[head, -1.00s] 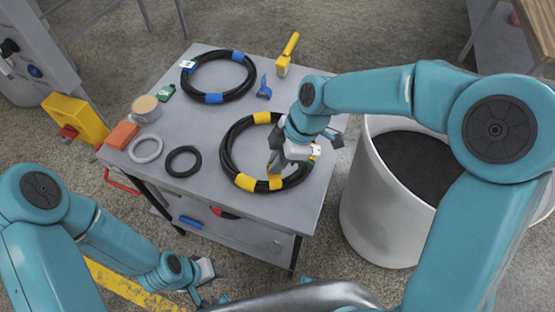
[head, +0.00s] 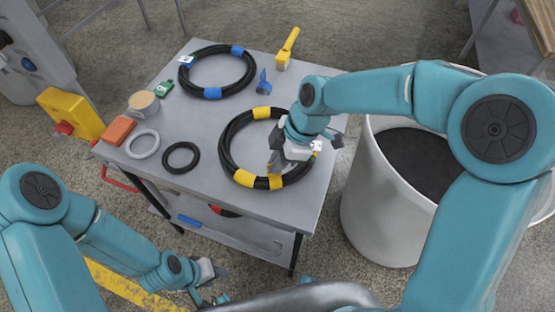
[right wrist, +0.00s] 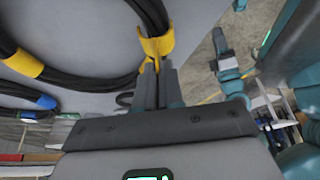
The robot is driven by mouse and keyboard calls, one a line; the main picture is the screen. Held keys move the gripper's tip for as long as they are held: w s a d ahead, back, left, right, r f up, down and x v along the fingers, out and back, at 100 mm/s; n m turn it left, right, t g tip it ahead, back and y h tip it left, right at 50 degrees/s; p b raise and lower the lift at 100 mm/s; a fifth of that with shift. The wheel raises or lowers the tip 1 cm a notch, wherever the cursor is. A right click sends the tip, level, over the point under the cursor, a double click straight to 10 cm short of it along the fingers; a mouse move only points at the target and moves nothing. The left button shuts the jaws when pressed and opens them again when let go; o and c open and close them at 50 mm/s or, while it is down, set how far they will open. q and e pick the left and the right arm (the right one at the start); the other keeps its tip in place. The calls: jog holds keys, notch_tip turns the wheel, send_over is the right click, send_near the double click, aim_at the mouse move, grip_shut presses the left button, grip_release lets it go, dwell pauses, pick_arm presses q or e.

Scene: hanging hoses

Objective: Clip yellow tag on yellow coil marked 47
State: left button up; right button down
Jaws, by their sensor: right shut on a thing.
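A black hose coil with yellow bands (head: 233,137) lies flat on the grey table. A small white label (head: 317,146) sits at its right side; its number is too small to read. My right gripper (head: 274,168) is over the coil's near side, shut on the yellow tag (head: 276,182). In the right wrist view the yellow tag (right wrist: 156,43) meets the coil's hose, its stem between the fingers (right wrist: 159,84). It looks wrapped around the hose, but whether it is fully seated I cannot tell. My left gripper (head: 208,280) is low beside the table, away from the coil; its jaws are unclear.
On the grey table (head: 200,205) lie a blue-banded coil (head: 190,82), a loose blue tag (head: 263,80), a yellow-handled tool (head: 287,48), a tape roll (head: 144,103), an orange block (head: 119,130) and two small rings. A large white bin (head: 370,225) stands to the right.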

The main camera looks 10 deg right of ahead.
jog(key=shift+f+b, duration=0.6)
jog(key=shift+f, duration=0.05)
dwell(0.5)
jog(key=c, duration=1.2)
grip_release()
